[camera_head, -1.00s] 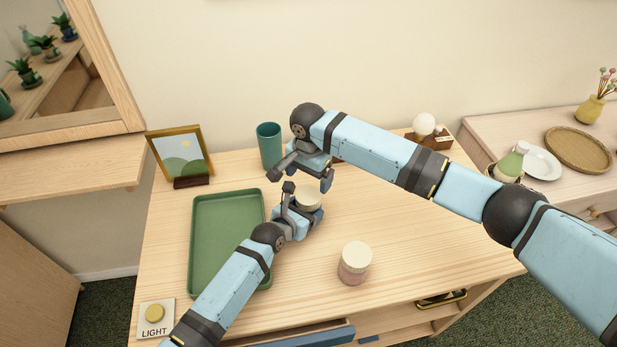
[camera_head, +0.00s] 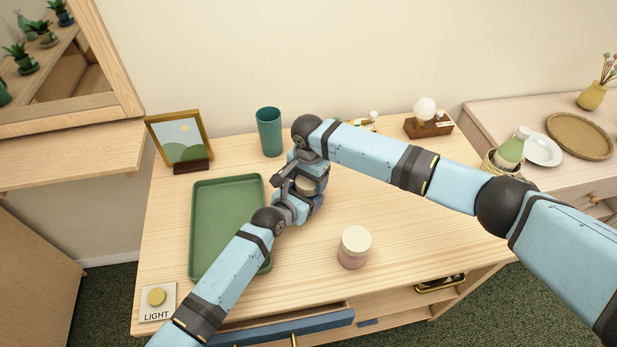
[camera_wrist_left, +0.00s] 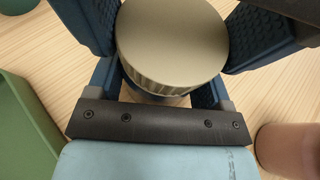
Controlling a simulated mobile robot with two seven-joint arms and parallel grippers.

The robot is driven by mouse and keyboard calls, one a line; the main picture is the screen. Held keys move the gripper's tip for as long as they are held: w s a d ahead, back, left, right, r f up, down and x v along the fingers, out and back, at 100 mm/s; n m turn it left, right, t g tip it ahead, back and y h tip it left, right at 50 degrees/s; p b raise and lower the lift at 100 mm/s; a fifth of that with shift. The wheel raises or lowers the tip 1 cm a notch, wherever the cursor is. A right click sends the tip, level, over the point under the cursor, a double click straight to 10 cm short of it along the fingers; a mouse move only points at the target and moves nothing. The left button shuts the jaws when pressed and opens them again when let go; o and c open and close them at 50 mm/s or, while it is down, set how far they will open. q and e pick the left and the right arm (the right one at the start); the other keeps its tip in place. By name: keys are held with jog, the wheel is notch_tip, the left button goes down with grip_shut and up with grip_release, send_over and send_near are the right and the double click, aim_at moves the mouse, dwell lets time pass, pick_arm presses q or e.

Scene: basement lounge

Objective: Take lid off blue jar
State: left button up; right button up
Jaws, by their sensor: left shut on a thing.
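A jar with a round cream lid (camera_head: 306,184) stands between my grippers on the table. In the left wrist view the ribbed cream lid (camera_wrist_left: 172,42) sits on the jar, whose body is mostly hidden below it; its colour is hard to tell. My left gripper (camera_head: 303,200) is shut on the jar, low around its body. My right gripper (camera_head: 304,172) is down over the lid from behind and above. Its fingers overlap the lid and my left gripper, so its opening and contact are unclear.
A pink jar with a cream lid (camera_head: 354,248) stands at front right of the grippers. A green tray (camera_head: 200,235) lies left, partly under my left arm. A teal cup (camera_head: 269,132) and picture frame (camera_head: 180,142) stand behind. A light switch (camera_head: 157,301) is at front left.

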jog(key=shift+c, duration=0.8)
jog(key=n, duration=0.3)
jog(key=o, duration=1)
